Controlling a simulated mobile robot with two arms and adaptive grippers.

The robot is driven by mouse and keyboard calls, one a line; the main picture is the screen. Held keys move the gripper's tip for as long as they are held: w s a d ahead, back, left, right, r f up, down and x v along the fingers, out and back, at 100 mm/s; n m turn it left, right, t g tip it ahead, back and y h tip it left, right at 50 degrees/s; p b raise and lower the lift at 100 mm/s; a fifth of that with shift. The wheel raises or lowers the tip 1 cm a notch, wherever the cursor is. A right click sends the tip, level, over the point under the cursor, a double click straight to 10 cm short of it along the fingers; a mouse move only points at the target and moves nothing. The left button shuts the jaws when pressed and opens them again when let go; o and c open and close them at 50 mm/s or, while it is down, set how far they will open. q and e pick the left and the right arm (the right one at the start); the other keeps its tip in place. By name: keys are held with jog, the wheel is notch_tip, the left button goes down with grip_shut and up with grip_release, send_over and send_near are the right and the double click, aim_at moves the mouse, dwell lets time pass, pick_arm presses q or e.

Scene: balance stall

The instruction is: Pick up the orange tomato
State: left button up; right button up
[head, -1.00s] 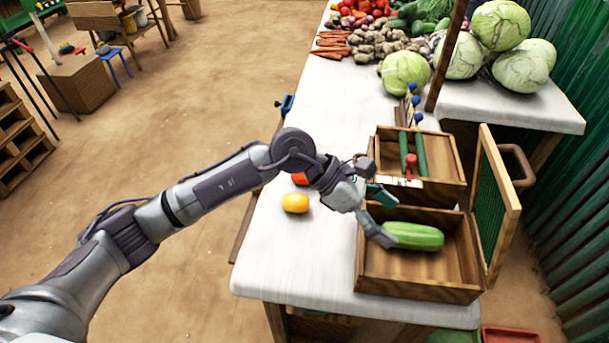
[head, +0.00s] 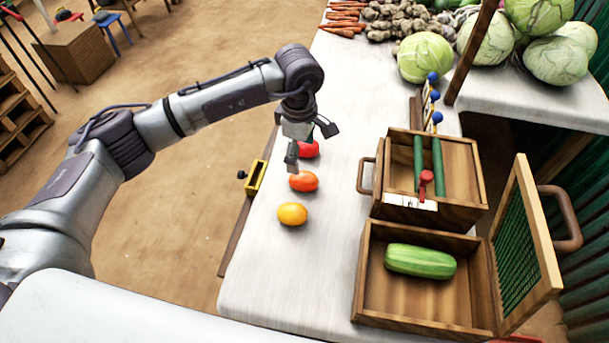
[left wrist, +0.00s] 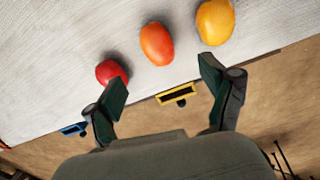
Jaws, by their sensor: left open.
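The orange tomato (head: 304,182) lies on the white table, between a red tomato (head: 309,149) and a yellow tomato (head: 292,214) in a row near the table's left edge. In the left wrist view the orange tomato (left wrist: 157,43) is ahead of the fingers and between them from side to side, with the red one (left wrist: 111,72) on the left and the yellow one (left wrist: 215,21) on the right. My left gripper (head: 292,158) is open and empty, above the row. In the left wrist view its fingers (left wrist: 160,95) are wide apart. My right gripper is not in view.
A wooden box with an open mesh lid (head: 517,250) holds a green squash (head: 420,261). Behind it stands another wooden box (head: 466,170). Cabbages (head: 425,57) and root vegetables are at the back. A yellow-framed piece (head: 255,178) is at the table's left edge.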

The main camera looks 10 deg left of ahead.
aim_at(303, 175)
pick_arm(q)
notch_tip(303, 175, down, 3)
jog(key=shift+w+d+f, duration=0.1)
jog(key=shift+f, duration=0.1)
notch_tip(303, 175, down, 3)
jog(key=shift+f+p, duration=0.1)
jog(key=shift+p, duration=0.3)
jog(key=f, duration=0.3)
jog(key=shift+w+f, duration=0.1)
jog(key=shift+w, duration=0.15)
jog(key=shift+f, duration=0.15)
jog(key=c, duration=1.3)
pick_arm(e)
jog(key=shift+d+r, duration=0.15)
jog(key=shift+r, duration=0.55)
